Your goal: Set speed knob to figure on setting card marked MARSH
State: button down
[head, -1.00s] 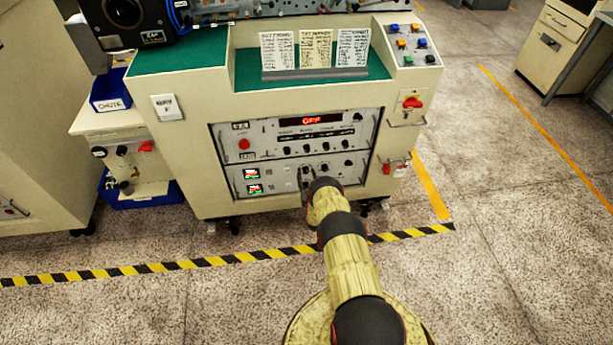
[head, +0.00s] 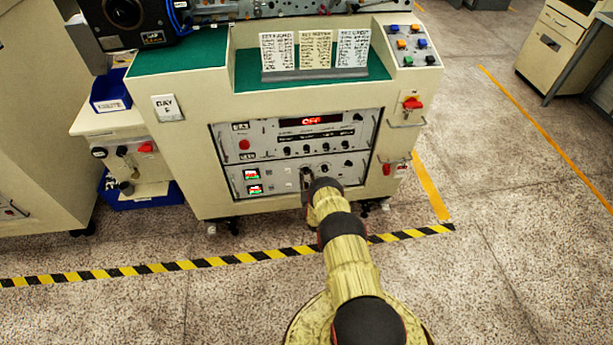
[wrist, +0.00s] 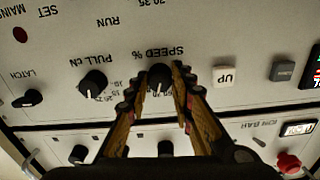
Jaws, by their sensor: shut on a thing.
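The black speed knob (wrist: 160,76) sits under the upside-down label "SPEED %" in the wrist view. My gripper (wrist: 157,88) has its two fingers on either side of the knob and is shut on it. In the head view my gripper (head: 306,183) is at the lower panel (head: 285,178), and the knob cannot be made out there. Three setting cards (head: 315,49) stand in a holder on the green top; their writing is too small to read.
In the wrist view, the "PULL cN" knob (wrist: 92,83) is close beside one finger, with the latch knob (wrist: 31,98) farther left. A white "UP" button (wrist: 226,76) and a grey button (wrist: 283,70) are to the right. A red knob (wrist: 289,162) is at lower right.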

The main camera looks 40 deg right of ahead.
jog(key=n+b, duration=0.2)
jog(key=n, duration=0.1)
jog(key=shift+n+b, duration=0.55)
jog(key=shift+n, duration=0.85)
jog(key=c, duration=1.5)
grip_release()
jog(key=shift+c, duration=0.2)
jog(key=shift+s, duration=0.1)
